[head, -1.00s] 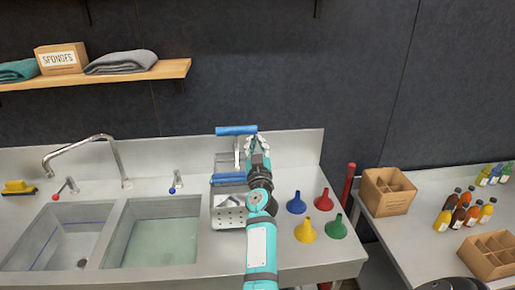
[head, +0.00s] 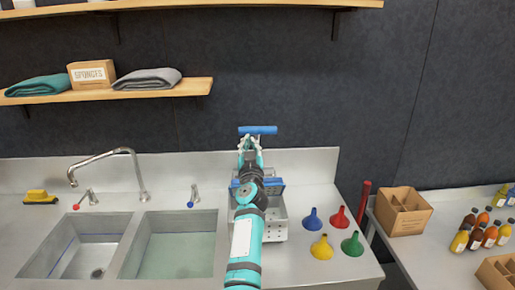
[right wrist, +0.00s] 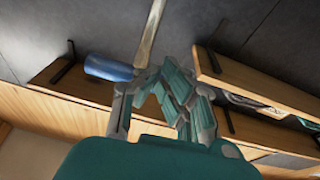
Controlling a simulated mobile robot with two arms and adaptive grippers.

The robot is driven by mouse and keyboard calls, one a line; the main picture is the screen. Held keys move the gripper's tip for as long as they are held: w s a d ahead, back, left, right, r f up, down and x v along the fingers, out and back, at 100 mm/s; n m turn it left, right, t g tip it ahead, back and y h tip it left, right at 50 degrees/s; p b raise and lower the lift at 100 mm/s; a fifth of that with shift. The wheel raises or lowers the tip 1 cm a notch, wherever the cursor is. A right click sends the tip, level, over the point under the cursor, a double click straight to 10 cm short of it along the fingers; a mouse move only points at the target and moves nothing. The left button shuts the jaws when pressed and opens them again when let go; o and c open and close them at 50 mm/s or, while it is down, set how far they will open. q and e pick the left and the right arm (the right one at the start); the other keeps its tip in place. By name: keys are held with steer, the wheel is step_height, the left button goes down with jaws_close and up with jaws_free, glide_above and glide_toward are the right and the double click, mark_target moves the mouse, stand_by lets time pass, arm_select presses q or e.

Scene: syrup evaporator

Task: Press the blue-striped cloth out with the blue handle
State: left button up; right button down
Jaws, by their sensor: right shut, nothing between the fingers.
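The blue handle (head: 258,130) is a level bar at the top of the press, above the perforated metal basket (head: 273,228) on the counter. My right gripper (head: 248,142) is shut and empty, just below the handle's left half; whether it touches the handle I cannot tell. In the right wrist view the handle (right wrist: 108,68) lies to the left of the fingers (right wrist: 165,92). Blue material (head: 272,182) shows at the basket's top, partly behind my right arm; I cannot tell whether it is the blue-striped cloth. My left gripper is not in view.
Two sink basins (head: 178,212) with a faucet (head: 130,152) are to the left. Several funnels (head: 322,247) stand right of the basket. A wall shelf (head: 150,90) is at upper left. A side table on the right holds cardboard boxes (head: 403,212) and bottles (head: 475,240).

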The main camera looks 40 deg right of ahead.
mark_target(242, 128)
steer(key=shift+y, duration=0.3)
steer(key=w, duration=0.1)
steer(key=w+r, duration=0.1)
steer(key=w, duration=0.1)
steer(key=w+r, duration=0.1)
steer(key=w, duration=0.1)
steer(key=shift+a+r, duration=0.15)
steer(key=shift+a, duration=0.15)
steer(key=shift+w+d+r, duration=0.15)
steer(key=shift+d, duration=0.15)
steer(key=shift+d+r, duration=0.1)
steer(key=shift+d, duration=0.15)
steer(key=shift+r, duration=0.15)
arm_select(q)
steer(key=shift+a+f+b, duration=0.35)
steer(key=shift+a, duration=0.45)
arm_select(e)
steer(key=w+d+r, duration=0.5)
steer(key=d, duration=0.3)
steer(key=shift+d+r, duration=0.15)
steer(key=shift+d, duration=0.2)
steer(key=shift+r, duration=0.1)
